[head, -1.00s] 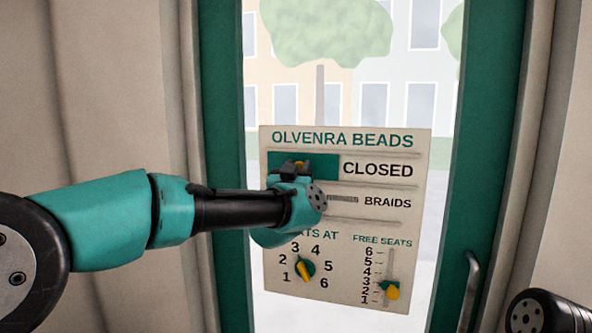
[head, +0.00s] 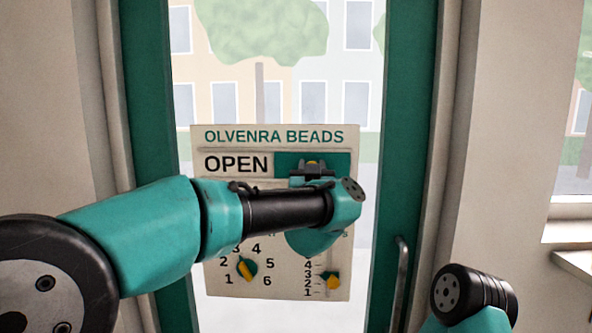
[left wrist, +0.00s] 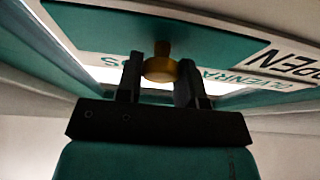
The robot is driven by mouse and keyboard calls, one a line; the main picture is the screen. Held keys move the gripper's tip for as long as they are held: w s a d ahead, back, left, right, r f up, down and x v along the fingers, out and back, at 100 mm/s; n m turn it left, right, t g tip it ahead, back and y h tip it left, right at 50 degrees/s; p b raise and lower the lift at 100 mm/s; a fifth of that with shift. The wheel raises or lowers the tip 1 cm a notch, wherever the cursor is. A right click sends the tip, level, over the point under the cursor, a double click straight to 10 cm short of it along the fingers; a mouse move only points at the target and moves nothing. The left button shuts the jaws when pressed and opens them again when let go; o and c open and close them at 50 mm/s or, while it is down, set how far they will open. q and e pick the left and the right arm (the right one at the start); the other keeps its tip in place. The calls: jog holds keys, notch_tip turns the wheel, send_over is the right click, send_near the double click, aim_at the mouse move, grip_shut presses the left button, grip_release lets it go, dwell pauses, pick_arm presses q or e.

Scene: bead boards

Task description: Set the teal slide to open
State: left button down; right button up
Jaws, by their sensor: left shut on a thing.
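The teal slide (head: 340,166) is at the right end of its track on the sign. The word OPEN (head: 236,164) shows to its left, and no CLOSED shows. My left gripper (head: 312,169) is shut on the yellow knob (head: 314,162) of the slide. In the left wrist view the two dark fingers stand on either side of the knob (left wrist: 160,68), with the teal slide (left wrist: 95,30) behind it. My right gripper is out of view; only part of the right arm shows at lower right.
The sign (head: 220,135) hangs on a glass door with a green frame (head: 407,120). Below are a yellow-and-green dial (head: 246,268) and a free-seats slider (head: 331,280), partly near my left arm. My arm hides the braids row. A door handle (head: 399,285) is at right.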

pick_arm(q)
jog(key=shift+d, duration=0.2)
jog(key=c, duration=0.8)
grip_release()
jog(key=shift+d, duration=0.1)
jog(key=shift+s, duration=0.15)
jog(key=v, duration=1.7)
jog(key=shift+f, duration=0.15)
